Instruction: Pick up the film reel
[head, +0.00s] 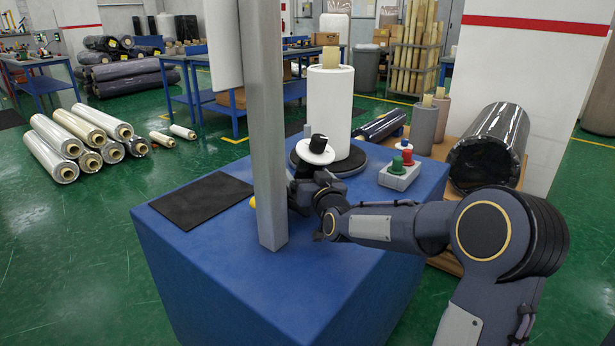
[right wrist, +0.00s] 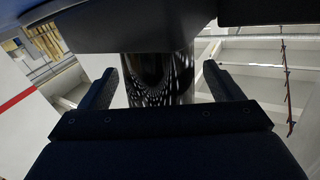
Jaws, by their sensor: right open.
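In the head view, a small reel with a pale round flange (head: 317,156) and a black knob on top stands at the near edge of the round black turntable, in front of the tall white roll (head: 330,105). I take it to be the film reel. My right gripper (head: 302,188) is low beside it, partly hidden by the grey post. In the right wrist view, a shiny black cylinder (right wrist: 158,80) shows between the two spread fingers of the right gripper (right wrist: 162,85), with gaps on both sides. A dark round part lies above it. My left gripper is not in view.
The grey post (head: 265,130) rises from the blue table (head: 230,275). A black mat (head: 200,200) lies left of it, with a yellow thing beside the post. A button box (head: 399,175) is to the right. Wrapped rolls (head: 75,142) lie on the floor at left.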

